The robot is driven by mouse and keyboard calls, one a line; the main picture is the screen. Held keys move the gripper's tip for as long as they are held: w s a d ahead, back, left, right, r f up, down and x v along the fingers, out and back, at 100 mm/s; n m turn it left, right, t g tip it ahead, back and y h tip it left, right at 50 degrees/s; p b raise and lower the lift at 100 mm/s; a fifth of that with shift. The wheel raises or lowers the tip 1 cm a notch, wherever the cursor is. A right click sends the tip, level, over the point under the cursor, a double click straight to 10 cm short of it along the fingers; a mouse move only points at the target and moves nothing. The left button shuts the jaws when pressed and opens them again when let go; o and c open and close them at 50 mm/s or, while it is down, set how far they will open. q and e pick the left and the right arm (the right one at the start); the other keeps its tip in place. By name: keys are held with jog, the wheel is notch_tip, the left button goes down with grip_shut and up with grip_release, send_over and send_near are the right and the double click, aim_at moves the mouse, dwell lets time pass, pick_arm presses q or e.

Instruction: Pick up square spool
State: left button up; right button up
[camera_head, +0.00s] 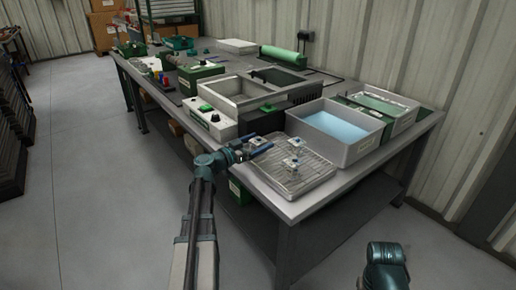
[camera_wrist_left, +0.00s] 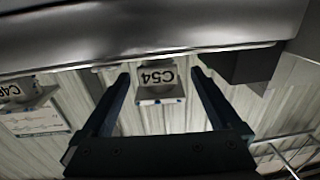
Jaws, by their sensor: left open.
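Small pale metal pieces with blue dots stand on the wire rack tray (camera_head: 318,172) at the table's near corner. One piece (camera_head: 257,141) is beside my left gripper (camera_head: 259,150); two others, a rear piece (camera_head: 296,142) and a front piece (camera_head: 291,161), stand further right. I cannot tell from the head view which is the square spool. In the left wrist view, a pale square-edged piece labelled C54 (camera_wrist_left: 157,77) appears upside down between the open, empty fingertips. Another labelled piece (camera_wrist_left: 18,92) is at the left edge.
Behind the tray are a grey bin of blue liquid (camera_head: 350,146), a metal sink basin (camera_head: 236,88) and a white control box (camera_head: 207,120). A second bin (camera_head: 400,107) stands near the wall. The floor (camera_head: 95,190) left of the table is clear.

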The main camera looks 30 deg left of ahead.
pick_arm(q)
grip_shut()
dwell(0.4)
jog(key=shift+r, duration=0.1)
